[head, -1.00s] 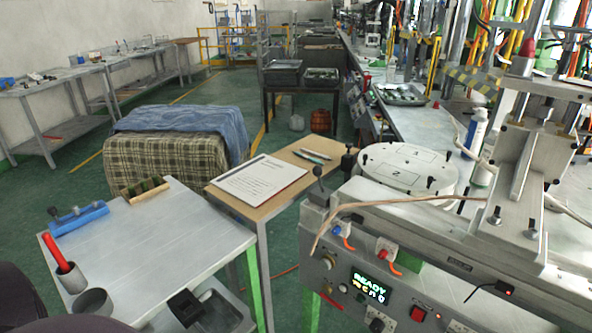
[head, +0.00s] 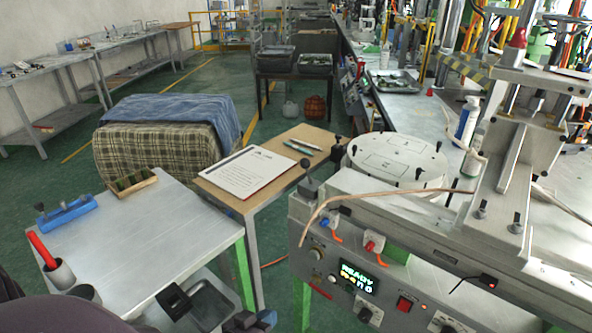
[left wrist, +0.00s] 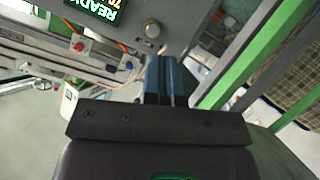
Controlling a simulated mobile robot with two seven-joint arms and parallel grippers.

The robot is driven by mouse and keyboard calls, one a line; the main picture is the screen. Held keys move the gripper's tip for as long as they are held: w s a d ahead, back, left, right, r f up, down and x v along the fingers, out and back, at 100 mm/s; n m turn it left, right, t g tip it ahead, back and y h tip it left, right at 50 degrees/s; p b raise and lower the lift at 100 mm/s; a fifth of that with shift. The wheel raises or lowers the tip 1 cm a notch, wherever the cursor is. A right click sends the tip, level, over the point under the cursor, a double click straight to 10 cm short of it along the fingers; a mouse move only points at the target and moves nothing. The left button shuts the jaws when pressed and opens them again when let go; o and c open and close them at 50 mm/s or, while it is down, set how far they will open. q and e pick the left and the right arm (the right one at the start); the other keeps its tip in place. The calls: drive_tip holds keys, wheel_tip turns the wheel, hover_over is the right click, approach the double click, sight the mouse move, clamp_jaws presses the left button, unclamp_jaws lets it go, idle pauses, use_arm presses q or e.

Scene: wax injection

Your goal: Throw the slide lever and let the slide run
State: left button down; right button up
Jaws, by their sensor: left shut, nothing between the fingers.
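A round white mold (head: 396,158) sits on the machine top, behind and right of the lever. My left gripper (head: 262,320) shows at the bottom edge of the head view, below and left of the lever and apart from it. In the left wrist view its blue fingers (left wrist: 160,78) are together and empty, in front of the panel. The lever is not clear in that view. My right gripper is out of view.
The front panel carries a lit display reading READY (head: 357,278), a red switch (head: 404,304) and cables. A metal table (head: 150,240) stands left, and a wooden stand with a paper (head: 248,171) lies between. A grey tray (head: 215,305) holds a black object.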

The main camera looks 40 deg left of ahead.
use_arm(q)
drive_tip(key=w+a+r+n+t+p, duration=0.1)
drive_tip(key=w+a+r+n+t, duration=0.1)
drive_tip(key=r+n, duration=0.3)
drive_tip(key=w+a+r+n+t+y+p, duration=0.1)
drive_tip(key=w+a+r+n+t, duration=0.1)
drive_tip(key=w+r+n, duration=0.3)
drive_tip(key=w+a+r+n+t+y+p, duration=0.1)
drive_tip(key=w+a+r+n+t, duration=0.2)
drive_tip(key=r, duration=0.6)
drive_tip(key=n, duration=0.2)
drive_tip(key=shift+w+a+n, duration=0.25)
drive_tip(key=shift+n, duration=0.05)
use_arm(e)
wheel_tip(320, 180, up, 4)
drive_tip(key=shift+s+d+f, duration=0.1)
